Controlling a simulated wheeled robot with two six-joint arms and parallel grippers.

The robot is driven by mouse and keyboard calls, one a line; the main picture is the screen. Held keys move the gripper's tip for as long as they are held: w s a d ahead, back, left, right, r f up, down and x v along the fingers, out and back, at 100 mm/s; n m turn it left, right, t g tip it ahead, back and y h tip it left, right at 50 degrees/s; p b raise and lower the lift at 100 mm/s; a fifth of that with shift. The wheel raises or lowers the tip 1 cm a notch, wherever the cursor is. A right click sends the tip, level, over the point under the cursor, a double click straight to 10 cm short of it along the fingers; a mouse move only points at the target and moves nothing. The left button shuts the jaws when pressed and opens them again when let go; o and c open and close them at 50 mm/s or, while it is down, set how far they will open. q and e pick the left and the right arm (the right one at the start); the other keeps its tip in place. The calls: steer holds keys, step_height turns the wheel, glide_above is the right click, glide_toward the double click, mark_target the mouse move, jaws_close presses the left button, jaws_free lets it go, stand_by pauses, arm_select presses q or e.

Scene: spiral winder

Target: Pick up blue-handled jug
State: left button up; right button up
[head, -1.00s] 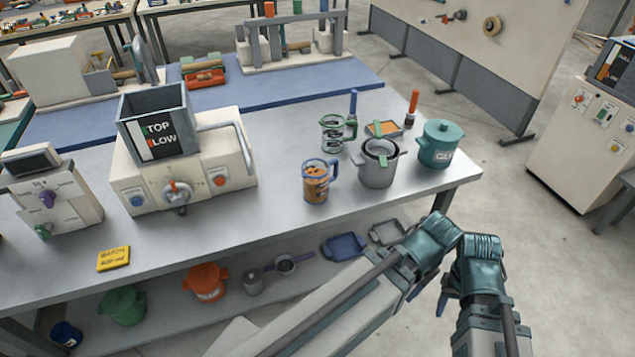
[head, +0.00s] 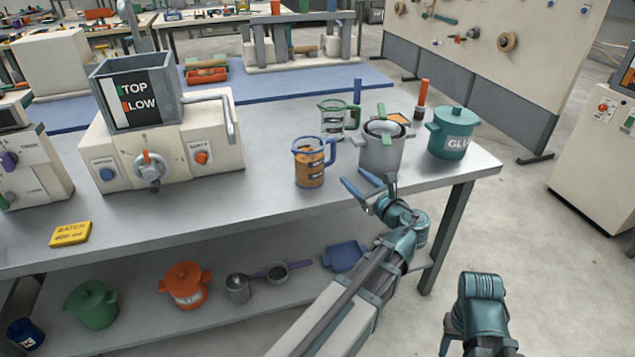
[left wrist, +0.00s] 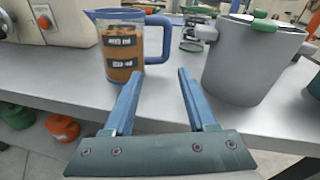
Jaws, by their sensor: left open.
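The blue-handled jug (head: 310,164) stands upright on the grey workbench, clear-walled with brown contents, dark labels and its blue handle on the right side. In the left wrist view the jug (left wrist: 121,50) is ahead and to the left of my fingers, its handle pointing right. My left gripper (head: 360,187) is open and empty near the bench's front edge, to the right of and nearer than the jug. In the left wrist view its two blue fingers (left wrist: 156,100) are apart with only bench between them. My right gripper cannot be made out.
A grey pot (head: 380,152) stands close right of the jug, a green-handled jug (head: 333,120) behind it, and a teal glue pot (head: 452,135) farther right. A white machine (head: 160,150) stands left.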

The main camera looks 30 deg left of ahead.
mark_target(335, 149)
arm_select(q)
steer(key=shift+w+a+r+m+t+y, duration=0.15)
steer(key=shift+w+m+t, duration=0.1)
steer(key=shift+m, duration=0.25)
steer(key=shift+w+a+r+m+t+y, duration=0.1)
steer(key=shift+w+r+m+t+y, duration=0.1)
steer(key=shift+m, duration=0.3)
steer(key=shift+g, duration=0.25)
steer(key=x, duration=0.8)
steer(key=shift+w+a, duration=0.2)
steer(key=shift+w+a+r, duration=0.1)
steer(key=shift+w+a, duration=0.2)
steer(key=shift+w, duration=0.05)
steer(key=x, duration=0.4)
steer(key=shift+w+a+r, duration=0.1)
steer(key=shift+w+r, duration=0.15)
steer(key=shift+c, duration=0.4)
jaws_close()
